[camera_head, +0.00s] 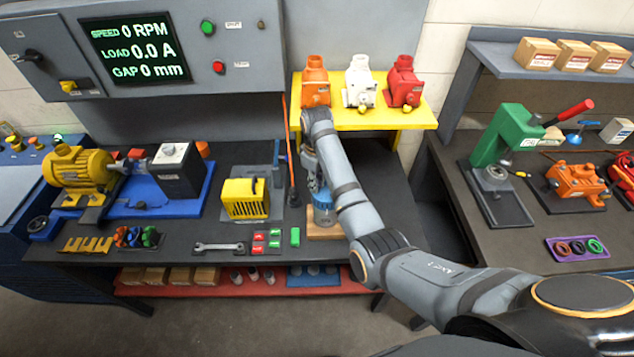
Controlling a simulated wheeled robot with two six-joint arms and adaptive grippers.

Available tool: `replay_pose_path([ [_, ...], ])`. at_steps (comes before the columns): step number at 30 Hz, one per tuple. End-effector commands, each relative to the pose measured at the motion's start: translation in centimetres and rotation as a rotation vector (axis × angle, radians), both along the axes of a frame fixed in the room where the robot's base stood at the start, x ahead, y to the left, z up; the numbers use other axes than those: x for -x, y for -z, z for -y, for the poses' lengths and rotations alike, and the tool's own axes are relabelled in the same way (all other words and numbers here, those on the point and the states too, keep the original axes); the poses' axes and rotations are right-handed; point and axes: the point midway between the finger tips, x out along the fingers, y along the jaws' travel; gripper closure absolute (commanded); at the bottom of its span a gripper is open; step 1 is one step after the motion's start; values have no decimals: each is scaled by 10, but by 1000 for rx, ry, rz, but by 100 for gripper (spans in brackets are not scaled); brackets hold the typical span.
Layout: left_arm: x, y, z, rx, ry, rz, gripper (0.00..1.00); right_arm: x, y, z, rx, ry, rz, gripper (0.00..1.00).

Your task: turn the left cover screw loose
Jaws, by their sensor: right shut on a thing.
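My right gripper (314,176) points down at the right end of the dark bench, over a blue part (323,202) on a wooden block (325,232). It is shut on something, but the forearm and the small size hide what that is. I cannot tell whether the gripper touches the blue part. No cover screw can be made out. A yellow motor (78,171) and a yellow slotted housing (245,199) stand on the bench to the left. My left gripper is not in view.
A wrench (219,247) and small red and green blocks (267,240) lie at the bench's front. A second bench at the right holds a green press (498,140).

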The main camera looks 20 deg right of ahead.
Motion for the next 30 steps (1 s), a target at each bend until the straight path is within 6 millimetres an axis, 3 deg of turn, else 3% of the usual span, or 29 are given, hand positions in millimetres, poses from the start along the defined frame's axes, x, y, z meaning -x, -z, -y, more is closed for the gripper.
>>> replay_pose_path([
  [18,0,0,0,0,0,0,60,0,1,0,0,-544,-1,100],
  [30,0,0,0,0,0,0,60,1,2,-1,-1,-727,-4,100],
])
